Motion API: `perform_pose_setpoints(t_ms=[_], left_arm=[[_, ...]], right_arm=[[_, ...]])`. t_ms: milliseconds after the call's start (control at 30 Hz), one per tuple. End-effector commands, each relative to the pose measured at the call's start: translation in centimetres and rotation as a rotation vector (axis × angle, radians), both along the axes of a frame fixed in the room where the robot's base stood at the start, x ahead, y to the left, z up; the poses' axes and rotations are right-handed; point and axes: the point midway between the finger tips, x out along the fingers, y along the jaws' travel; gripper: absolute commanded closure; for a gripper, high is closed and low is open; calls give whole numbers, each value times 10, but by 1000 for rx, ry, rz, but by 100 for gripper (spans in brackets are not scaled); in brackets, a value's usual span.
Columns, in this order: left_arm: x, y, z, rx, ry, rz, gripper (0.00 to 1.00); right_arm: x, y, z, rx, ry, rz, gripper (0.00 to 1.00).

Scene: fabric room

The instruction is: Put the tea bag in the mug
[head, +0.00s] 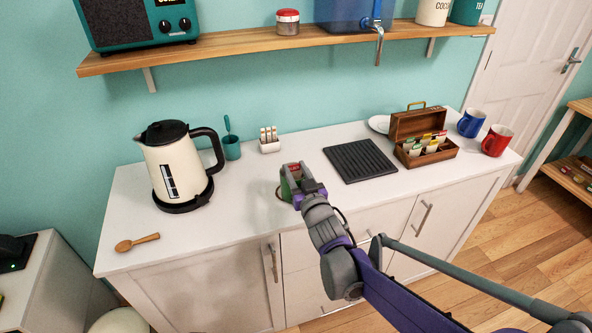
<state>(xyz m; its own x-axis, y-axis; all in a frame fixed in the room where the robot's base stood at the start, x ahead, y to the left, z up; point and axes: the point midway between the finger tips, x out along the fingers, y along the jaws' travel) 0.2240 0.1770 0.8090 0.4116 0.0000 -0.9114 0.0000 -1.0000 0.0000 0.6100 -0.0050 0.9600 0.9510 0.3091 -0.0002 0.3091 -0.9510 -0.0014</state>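My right gripper (296,180) is over the front of the white counter, seen from behind, and its fingertips are mostly hidden. A green mug (284,190) seems to stand right at it, partly covered by the gripper. A small red and pale patch (293,167) shows at the fingertips; I cannot tell whether it is a tea bag held there. An open wooden tea box (448,156) with several colored tea packets (430,143) stands at the right. A blue mug (471,123) and a red mug (497,140) stand beyond it. My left gripper is out of view.
A cream kettle (170,160) stands at the left on the counter (240,205), with a wooden spoon (137,242) in front. A black ridged mat (360,161) lies between gripper and tea box. A wooden shelf (240,46) overhangs the back.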

Motion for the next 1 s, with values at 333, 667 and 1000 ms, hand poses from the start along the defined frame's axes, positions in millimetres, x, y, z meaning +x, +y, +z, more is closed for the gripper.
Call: perform_pose_setpoints(t_ms=[333,667,1000], left_arm=[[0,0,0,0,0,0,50],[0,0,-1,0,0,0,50],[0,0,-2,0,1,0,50]], right_arm=[[0,0,0,0,0,0,27],[-27,-9,0,-1,0,-1,27],[-88,-29,0,-1,0,0,27]])
